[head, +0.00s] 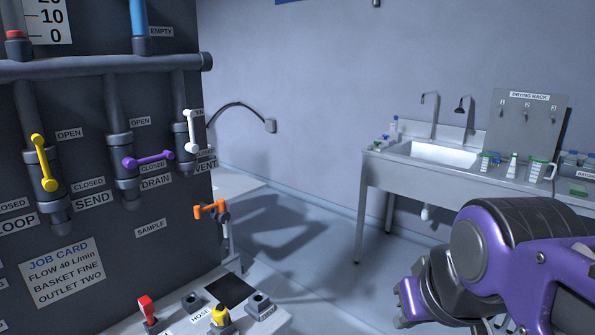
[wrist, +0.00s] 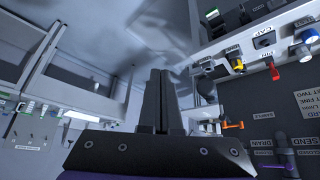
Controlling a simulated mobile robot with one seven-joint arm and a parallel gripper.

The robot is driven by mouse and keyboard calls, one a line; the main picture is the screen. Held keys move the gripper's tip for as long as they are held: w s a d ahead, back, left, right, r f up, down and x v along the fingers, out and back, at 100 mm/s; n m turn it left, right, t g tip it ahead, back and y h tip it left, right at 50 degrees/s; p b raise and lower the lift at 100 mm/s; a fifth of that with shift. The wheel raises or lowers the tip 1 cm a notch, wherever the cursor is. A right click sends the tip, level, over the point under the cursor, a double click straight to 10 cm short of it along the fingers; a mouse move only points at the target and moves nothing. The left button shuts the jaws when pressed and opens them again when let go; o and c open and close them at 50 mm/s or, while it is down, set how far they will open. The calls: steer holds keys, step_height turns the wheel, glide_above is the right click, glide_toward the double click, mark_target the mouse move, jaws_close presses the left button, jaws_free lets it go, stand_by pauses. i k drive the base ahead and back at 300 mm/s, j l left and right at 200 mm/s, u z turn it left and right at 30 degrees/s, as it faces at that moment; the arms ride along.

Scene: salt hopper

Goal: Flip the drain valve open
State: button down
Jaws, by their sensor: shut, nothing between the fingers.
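The drain valve has a purple lever (head: 150,160) on the dark panel, above the DRAIN label (head: 156,181). The lever lies nearly level, pointing right, just above its CLOSED label; the OPEN label (head: 140,121) is higher up. My gripper (head: 403,304) is at the lower right of the head view, well away from the panel and touching nothing. In the wrist view its black fingers (wrist: 159,82) are together and empty.
Beside the drain lever are a yellow SEND lever (head: 44,163) and a white VENT lever (head: 191,130). An orange sample lever (head: 211,208) sticks out lower right. Below is a ledge with a red switch (head: 146,307) and yellow knob (head: 220,316). A sink bench (head: 388,165) stands behind.

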mark_target(131, 162)
steer(key=u, duration=1.25)
steer(key=j+z, duration=0.25)
steer(key=i+j, duration=0.05)
steer(key=j, duration=0.05)
